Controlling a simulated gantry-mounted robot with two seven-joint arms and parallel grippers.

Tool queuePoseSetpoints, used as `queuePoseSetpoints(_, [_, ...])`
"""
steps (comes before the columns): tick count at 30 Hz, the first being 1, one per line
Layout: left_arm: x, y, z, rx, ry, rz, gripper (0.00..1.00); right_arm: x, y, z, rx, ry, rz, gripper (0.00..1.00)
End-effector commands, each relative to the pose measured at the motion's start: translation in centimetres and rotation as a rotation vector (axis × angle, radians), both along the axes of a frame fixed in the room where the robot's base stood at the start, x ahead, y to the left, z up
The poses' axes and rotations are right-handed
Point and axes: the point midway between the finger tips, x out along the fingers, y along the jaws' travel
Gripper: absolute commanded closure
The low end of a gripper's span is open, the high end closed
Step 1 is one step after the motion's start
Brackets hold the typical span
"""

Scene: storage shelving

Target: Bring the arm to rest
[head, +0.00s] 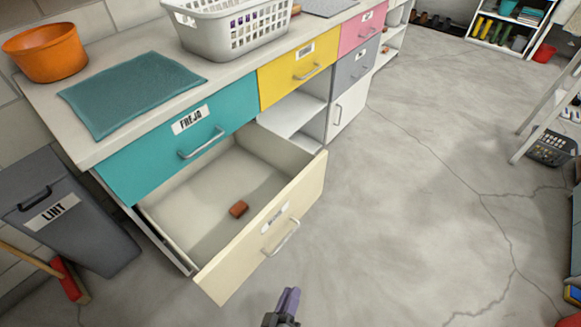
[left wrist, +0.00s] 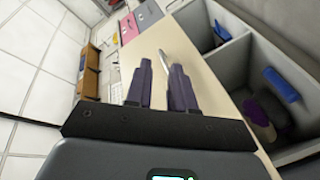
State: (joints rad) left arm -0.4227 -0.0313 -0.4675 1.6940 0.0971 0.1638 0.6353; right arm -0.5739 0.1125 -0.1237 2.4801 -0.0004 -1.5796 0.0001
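My left gripper (head: 287,303) is at the bottom of the head view, over the floor in front of the cream drawer, apart from its handle (head: 281,238). In the left wrist view its two purple fingers (left wrist: 161,80) stand apart with nothing between them. The cream drawer (head: 300,190) is pulled out below the teal drawer (head: 190,140). A small reddish-brown block (head: 238,209) lies on its floor. My right gripper is not in view.
A grey bin (head: 65,215) and a red-headed broom (head: 70,280) stand left of the drawers. The counter holds an orange bowl (head: 46,52), a teal mat (head: 133,91) and a white basket (head: 232,28). Open floor (head: 420,200) lies to the right.

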Motion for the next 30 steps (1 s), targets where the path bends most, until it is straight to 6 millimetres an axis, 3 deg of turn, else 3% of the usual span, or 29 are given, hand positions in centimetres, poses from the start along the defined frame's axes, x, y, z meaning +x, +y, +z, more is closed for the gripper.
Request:
queuePoseSetpoints(8, [0.0,6.6,4.2,0.33,0.264,-0.048,0.77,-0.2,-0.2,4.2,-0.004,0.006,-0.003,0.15])
queuePoseSetpoints(11, [-1.3,9.9,6.2,0.476,0.389,-0.093,0.77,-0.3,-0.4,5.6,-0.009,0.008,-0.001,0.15])
queuePoseSetpoints(18, [-6.4,16.7,11.6,0.763,0.66,-0.23,0.77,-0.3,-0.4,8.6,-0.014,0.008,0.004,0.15])
queuePoseSetpoints(26, [-12.4,21.8,17.7,0.961,0.88,-0.37,0.77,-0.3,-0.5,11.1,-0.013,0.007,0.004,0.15])
queuePoseSetpoints(30, [-12.4,21.6,21.4,0.959,0.884,-0.374,0.77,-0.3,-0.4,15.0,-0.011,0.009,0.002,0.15])
